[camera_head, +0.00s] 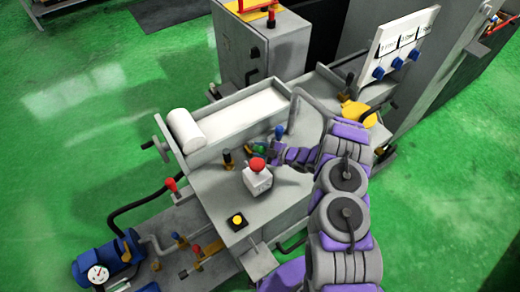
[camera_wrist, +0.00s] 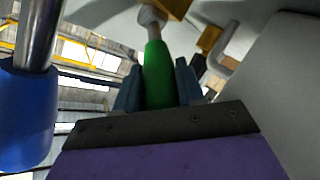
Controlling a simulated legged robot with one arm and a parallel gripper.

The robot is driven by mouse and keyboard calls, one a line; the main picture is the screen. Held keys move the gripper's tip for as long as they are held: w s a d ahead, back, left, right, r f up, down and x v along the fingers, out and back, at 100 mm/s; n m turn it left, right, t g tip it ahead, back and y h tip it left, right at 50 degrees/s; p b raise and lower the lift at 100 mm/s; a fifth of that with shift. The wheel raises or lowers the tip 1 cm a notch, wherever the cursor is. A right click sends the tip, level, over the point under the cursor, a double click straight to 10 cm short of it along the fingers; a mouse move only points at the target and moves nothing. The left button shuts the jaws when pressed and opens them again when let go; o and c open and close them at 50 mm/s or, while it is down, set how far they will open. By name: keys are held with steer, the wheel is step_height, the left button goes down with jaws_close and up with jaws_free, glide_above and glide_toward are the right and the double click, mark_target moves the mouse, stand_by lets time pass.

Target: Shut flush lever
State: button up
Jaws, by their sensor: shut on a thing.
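A lever with a green handle (camera_head: 259,149) stands on the grey machine top, beside a brass fitting. In the wrist view the green handle (camera_wrist: 157,75) runs up between my two blue-grey fingers to a pale joint by a brass block (camera_wrist: 173,8). My gripper (camera_head: 270,151) is shut on this handle; it also shows in the wrist view (camera_wrist: 158,88). The lower end of the handle is hidden by the gripper body. No label is readable on the lever, so I cannot confirm that it is the flush lever.
A blue-handled lever (camera_head: 279,132) stands close by; its handle is at the left in the wrist view (camera_wrist: 27,115). A red-topped stop button box (camera_head: 257,175) is just in front of my gripper. A white roller (camera_head: 186,130) lies behind left. Green floor is clear at left.

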jaws_close()
steer(key=shift+w+r+p, duration=0.1)
steer(key=shift+r+p, duration=0.2)
steer(key=shift+p, duration=0.25)
steer(key=shift+w+a+r+m+g+h+p, duration=0.2)
steer(key=shift+w+m+g+h+p, duration=0.15)
steer(key=shift+h+p, duration=0.2)
steer(key=shift+s, duration=0.1)
steer(key=o, duration=0.7)
jaws_free()
steer(key=shift+a+f, duration=0.1)
steer(key=shift+a, duration=0.05)
steer(key=p+v, duration=0.1)
steer(key=v, duration=1.6)
steer(key=shift+d, duration=0.25)
